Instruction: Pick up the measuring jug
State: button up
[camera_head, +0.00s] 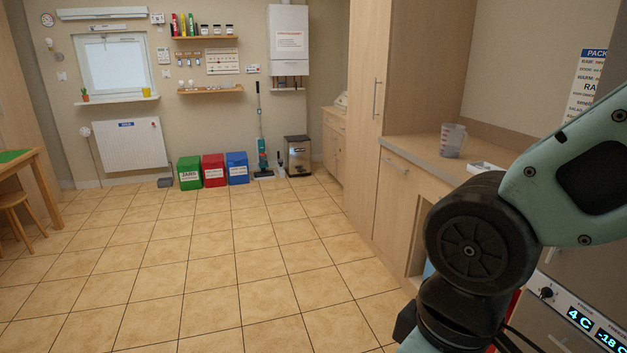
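The measuring jug (453,141) is a clear, greyish container with reddish markings. It stands upright on the grey-edged countertop (413,156) at the right, beside the tall wooden cabinet. My arm fills the lower right of the head view, in front of the counter and to the right of the jug. My gripper is not visible in this view. Nothing is seen touching the jug.
A white tray-like item (484,167) lies on the counter near the jug, partly hidden by my arm. A tall cabinet (371,100) stands left of the counter. Green (190,173), red (214,170) and blue (237,168) bins line the far wall. The tiled floor is clear.

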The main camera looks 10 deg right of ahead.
aim_at(452, 135)
jog(key=i+u, duration=0.1)
jog(key=i, duration=1.9)
jog(key=i+z, duration=0.35)
jog(key=i, duration=0.2)
jog(key=i+j+z, duration=0.15)
jog(key=i+z, duration=0.2)
jog(key=i, duration=0.2)
